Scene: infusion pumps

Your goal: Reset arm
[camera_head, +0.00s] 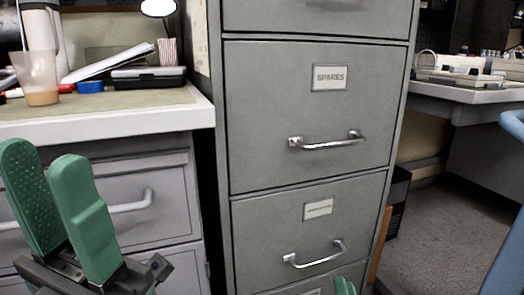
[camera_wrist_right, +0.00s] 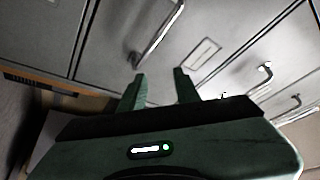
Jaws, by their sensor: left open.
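My left gripper (camera_head: 45,160) has green fingers and is at the lower left of the head view. It is open and empty, in front of the grey desk drawers (camera_head: 165,185). My right gripper shows in the head view only as a green fingertip (camera_head: 344,286) at the bottom edge. In the right wrist view, the right gripper (camera_wrist_right: 159,78) has its two fingers apart with nothing between them. They point toward grey drawer fronts and a metal handle (camera_wrist_right: 160,35). I cannot tell how far they are from it.
A grey filing cabinet (camera_head: 275,120) labelled SPARES stands in the middle, its visible drawers shut. A desk (camera_head: 110,122) at left holds a cup (camera_head: 38,78) and a black case (camera_head: 149,78). Another table (camera_head: 470,95) with equipment stands at right, with carpeted floor (camera_head: 435,235) below.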

